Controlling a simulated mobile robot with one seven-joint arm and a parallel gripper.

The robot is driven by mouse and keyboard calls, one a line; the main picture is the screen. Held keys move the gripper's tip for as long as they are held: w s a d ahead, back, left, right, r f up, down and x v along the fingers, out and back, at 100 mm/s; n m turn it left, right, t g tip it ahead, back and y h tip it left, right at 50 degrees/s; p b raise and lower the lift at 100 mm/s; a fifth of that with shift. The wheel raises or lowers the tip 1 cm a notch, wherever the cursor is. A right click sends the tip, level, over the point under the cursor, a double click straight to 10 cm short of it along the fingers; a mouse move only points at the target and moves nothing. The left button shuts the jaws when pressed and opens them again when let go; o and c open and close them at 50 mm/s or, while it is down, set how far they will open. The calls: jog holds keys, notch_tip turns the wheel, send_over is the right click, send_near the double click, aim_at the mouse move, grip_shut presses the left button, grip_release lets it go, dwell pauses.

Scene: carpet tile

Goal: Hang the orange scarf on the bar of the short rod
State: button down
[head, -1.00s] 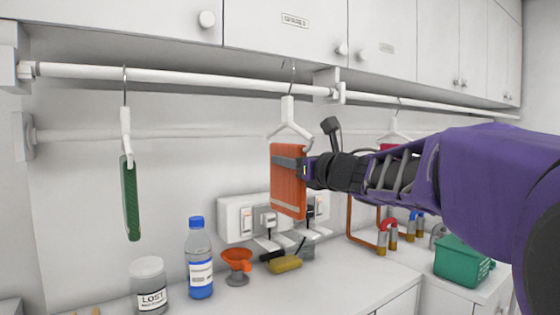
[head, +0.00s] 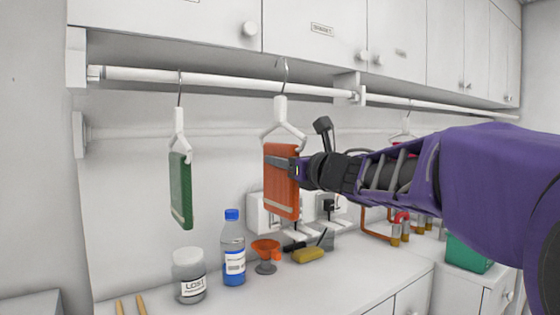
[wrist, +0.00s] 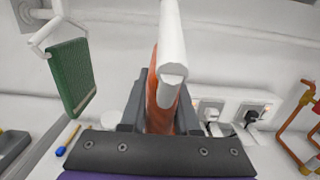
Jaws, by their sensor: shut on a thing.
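The orange scarf (head: 281,190) hangs folded from a white hanger (head: 281,115) with a thin metal hook. My gripper (head: 290,168) is shut on the orange scarf just below the hanger. The hook top overlaps the white left rod (head: 220,82) in the head view; I cannot tell whether it rests on the bar. Another white rod (head: 440,106) continues right beyond a bracket; which is the short one is unclear. In the wrist view the hanger (wrist: 172,60) hides much of the orange scarf (wrist: 182,118) between my gripper's fingers (wrist: 157,115).
A green scarf (head: 180,190) hangs left on the left rod. Another hanger (head: 405,135) is on the right rod, partly behind my arm. Cabinets (head: 320,30) sit close above. A jar (head: 190,275), blue-capped bottle (head: 233,250) and orange funnel (head: 266,255) stand on the counter below.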

jog(key=f+x, duration=0.2)
jog(key=x, duration=1)
jog(key=shift+f+p, duration=0.2)
jog(key=shift+p, duration=0.1)
dwell(0.3)
jog(key=c, duration=0.6)
grip_release()
jog(key=shift+o, duration=0.2)
jog(key=shift+s, duration=0.2)
